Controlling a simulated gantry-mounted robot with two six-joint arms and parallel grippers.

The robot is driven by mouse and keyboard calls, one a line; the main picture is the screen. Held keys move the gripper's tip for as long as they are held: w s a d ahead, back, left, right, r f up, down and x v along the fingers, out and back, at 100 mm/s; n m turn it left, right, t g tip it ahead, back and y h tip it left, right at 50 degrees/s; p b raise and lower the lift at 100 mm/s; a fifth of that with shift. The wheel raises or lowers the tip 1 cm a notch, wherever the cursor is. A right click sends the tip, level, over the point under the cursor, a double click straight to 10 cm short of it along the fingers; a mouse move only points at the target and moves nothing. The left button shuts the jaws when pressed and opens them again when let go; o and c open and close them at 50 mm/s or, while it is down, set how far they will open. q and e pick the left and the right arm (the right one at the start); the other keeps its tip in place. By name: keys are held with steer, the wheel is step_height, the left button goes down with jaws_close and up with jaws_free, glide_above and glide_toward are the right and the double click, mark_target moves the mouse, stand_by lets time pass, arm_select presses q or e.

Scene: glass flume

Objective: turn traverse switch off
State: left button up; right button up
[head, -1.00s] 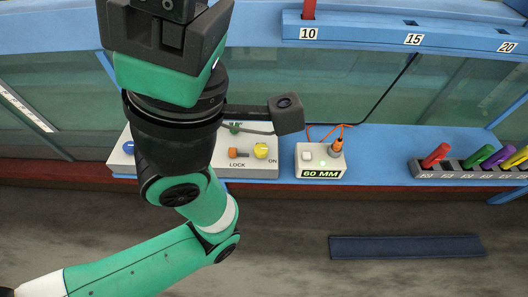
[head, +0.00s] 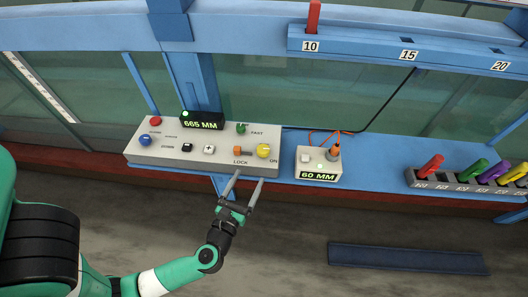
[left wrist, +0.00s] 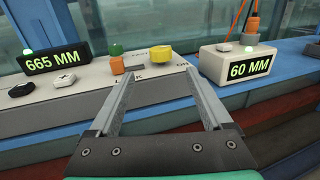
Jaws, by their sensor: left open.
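A grey control panel (head: 222,164) carries a yellow round knob (head: 263,151) beside the word ON, and an orange lever (head: 240,150) above the word LOCK. I cannot read which control is named traverse. In the left wrist view the yellow knob (left wrist: 161,53) is just beyond the fingertips, with the orange lever (left wrist: 117,65) to its left. My left gripper (head: 250,177) is open and empty at the panel's front edge, its fingers pointing toward the knob. It also fills the lower left wrist view (left wrist: 158,76). My right gripper is not in view.
A display reading 665 MM (head: 202,121) stands on the panel among several other buttons. A small box reading 60 MM (head: 318,164), with a cable, is close on the right. A rack of coloured pegs (head: 466,184) is further right. The floor in front is mostly clear.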

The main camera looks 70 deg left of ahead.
mark_target(261, 155)
arm_select(q)
steer(key=x, duration=1.1)
steer(key=shift+w+a, duration=0.1)
steer(key=shift+w, duration=0.15)
jaws_close()
